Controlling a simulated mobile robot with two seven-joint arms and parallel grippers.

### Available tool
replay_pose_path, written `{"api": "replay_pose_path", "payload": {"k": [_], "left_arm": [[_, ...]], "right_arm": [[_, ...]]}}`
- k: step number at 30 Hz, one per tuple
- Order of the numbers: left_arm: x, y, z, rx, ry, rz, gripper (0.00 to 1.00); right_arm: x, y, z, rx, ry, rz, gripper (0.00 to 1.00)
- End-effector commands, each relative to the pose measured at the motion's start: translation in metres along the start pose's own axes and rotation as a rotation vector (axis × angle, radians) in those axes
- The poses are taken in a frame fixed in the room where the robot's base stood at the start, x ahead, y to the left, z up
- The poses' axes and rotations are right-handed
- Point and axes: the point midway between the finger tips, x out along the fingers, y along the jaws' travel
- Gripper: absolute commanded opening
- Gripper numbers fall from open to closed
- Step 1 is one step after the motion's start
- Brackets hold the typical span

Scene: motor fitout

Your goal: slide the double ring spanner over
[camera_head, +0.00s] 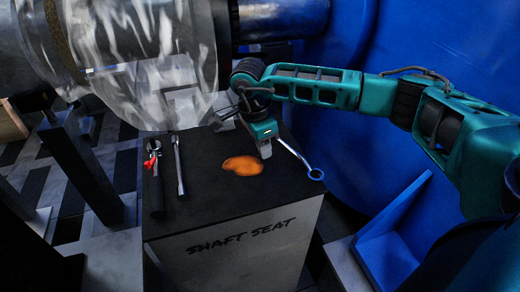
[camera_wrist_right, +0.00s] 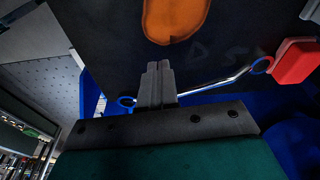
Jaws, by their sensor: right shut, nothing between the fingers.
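The double ring spanner (camera_head: 296,155) lies on the dark top of the block marked SHAFT SEAT. Its near blue ring shows at the top's right edge, and my right gripper hides part of its middle. In the right wrist view the spanner (camera_wrist_right: 222,81) crosses behind the fingers, with a blue ring at each side. My right gripper (camera_head: 265,150) is shut and empty, pointing down beside the spanner shaft. In the wrist view the right fingers (camera_wrist_right: 158,84) are together; I cannot tell whether they touch the shaft. My left gripper is not in view.
An orange patch (camera_head: 243,166) lies left of the right gripper. A red-marked tool (camera_head: 155,180) and a metal-shafted tool (camera_head: 179,165) lie at the block top's left. A red block (camera_wrist_right: 297,62) shows by one ring. A large blue wall (camera_head: 420,80) stands behind.

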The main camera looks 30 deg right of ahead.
Motion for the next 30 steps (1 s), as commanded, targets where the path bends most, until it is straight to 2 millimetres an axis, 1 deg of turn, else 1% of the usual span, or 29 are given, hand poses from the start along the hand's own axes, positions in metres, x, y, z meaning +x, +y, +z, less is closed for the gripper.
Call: {"api": "replay_pose_path", "payload": {"k": [1, 6, 9, 13, 15, 18, 30], "left_arm": [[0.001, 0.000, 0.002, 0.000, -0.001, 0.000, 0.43], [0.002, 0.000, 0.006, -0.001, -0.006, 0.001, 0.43], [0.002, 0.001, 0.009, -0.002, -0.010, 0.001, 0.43], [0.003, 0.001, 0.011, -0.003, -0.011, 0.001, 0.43], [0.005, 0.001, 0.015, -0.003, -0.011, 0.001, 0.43], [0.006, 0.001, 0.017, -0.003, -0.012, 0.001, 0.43], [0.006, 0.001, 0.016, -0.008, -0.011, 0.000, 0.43]], "right_arm": [[0.003, 0.000, -0.013, 0.006, 0.001, 0.001, 0.00], [0.010, 0.000, -0.049, 0.005, 0.000, 0.001, 0.00], [0.013, 0.001, -0.067, 0.005, -0.001, 0.002, 0.00], [0.016, 0.001, -0.084, 0.003, -0.002, 0.000, 0.00], [0.025, 0.001, -0.079, -0.001, -0.003, 0.002, 0.00], [0.029, 0.001, -0.078, 0.000, -0.004, 0.001, 0.00], [0.032, 0.001, -0.075, -0.002, -0.004, 0.004, 0.00]]}}
